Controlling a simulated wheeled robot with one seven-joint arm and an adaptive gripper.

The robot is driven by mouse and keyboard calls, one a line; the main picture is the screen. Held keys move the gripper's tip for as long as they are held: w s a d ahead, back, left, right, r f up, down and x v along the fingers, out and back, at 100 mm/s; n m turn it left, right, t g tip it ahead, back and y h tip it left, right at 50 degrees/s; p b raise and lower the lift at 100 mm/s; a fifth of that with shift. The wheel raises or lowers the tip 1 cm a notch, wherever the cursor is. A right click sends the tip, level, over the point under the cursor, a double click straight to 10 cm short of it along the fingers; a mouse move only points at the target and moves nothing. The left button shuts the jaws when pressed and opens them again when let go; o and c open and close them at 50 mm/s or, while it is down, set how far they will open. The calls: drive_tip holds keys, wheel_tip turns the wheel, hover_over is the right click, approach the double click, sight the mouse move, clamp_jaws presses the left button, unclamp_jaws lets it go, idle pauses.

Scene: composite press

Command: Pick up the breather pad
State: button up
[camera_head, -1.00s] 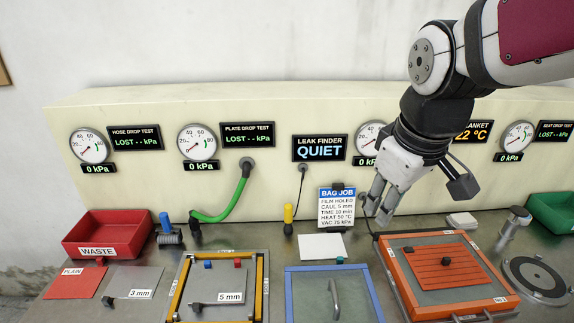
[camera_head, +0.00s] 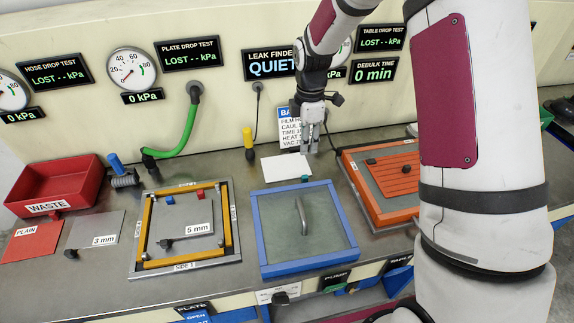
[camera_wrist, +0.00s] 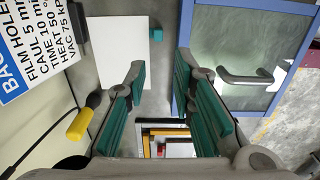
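A flat white square sheet (camera_head: 286,168), apparently the breather pad, lies on the grey bench behind the blue-framed plate. A small teal block (camera_head: 305,179) is at its front right corner. In the wrist view the white sheet (camera_wrist: 112,55) is at upper left, with the teal block (camera_wrist: 156,33) at its edge. My gripper (camera_head: 307,148) is above the bench near the sheet's right side, in front of the job card. In the wrist view my gripper (camera_wrist: 165,95) has its two teal-padded fingers spread, with nothing between them. Its height above the bench is hard to tell.
The job card (camera_head: 290,128) and a yellow-handled probe (camera_head: 248,140) stand behind the sheet. The blue-framed plate (camera_head: 262,222) with a raised handle is in front. An orange frame (camera_head: 352,176) is to the right, a yellow-railed frame (camera_head: 146,228) to the left.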

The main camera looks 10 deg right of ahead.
drive_tip(key=p, duration=0.1)
hover_over(307, 176)
drive_tip(key=f, duration=0.8)
drive_tip(key=shift+s+a+f, duration=0.1)
drive_tip(key=shift+a, duration=0.3)
drive_tip(key=shift+d+f+p, duration=0.2)
drive_tip(key=shift+f+p, duration=0.15)
drive_tip(key=shift+f, duration=1)
drive_tip(key=shift+d+f+p, duration=0.15)
drive_tip(key=shift+f+p, duration=0.15)
drive_tip(key=shift+f, duration=1)
clamp_jaws()
